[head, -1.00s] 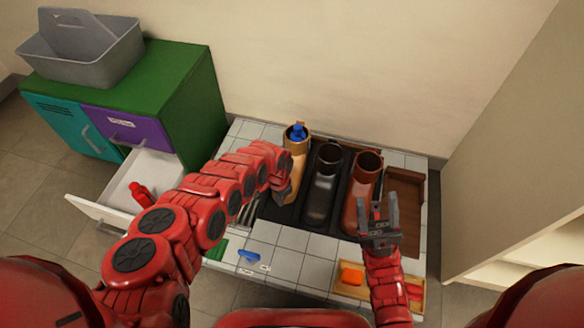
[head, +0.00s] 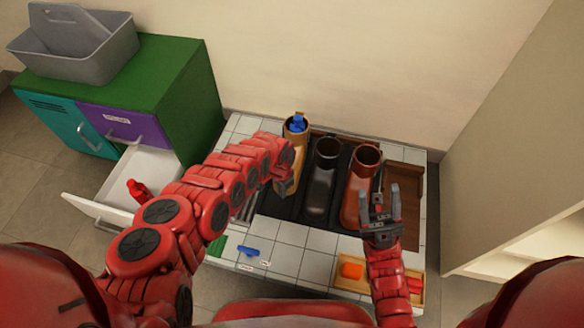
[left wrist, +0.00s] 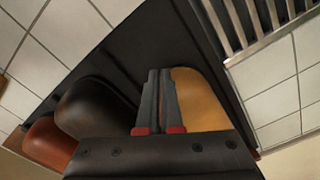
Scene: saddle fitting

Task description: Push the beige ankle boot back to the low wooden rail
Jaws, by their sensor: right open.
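The beige ankle boot (head: 303,166) stands upright at the left of a row of boots, with a blue item in its opening. My left gripper (head: 284,184) is low at its toe end and hides part of it. In the left wrist view my left gripper (left wrist: 159,100) has its fingers together, nothing seen between them, with the beige boot (left wrist: 203,100) right beside them. Whether they touch is unclear. The low wooden rail is mostly hidden behind the boots. My right gripper (head: 380,205) is open and empty in front of the red-brown boot.
A black boot (head: 322,180) and a red-brown boot (head: 361,190) stand to the right on a dark mat. A wooden tray (head: 407,185) is at far right. An open drawer (head: 105,205) is left.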

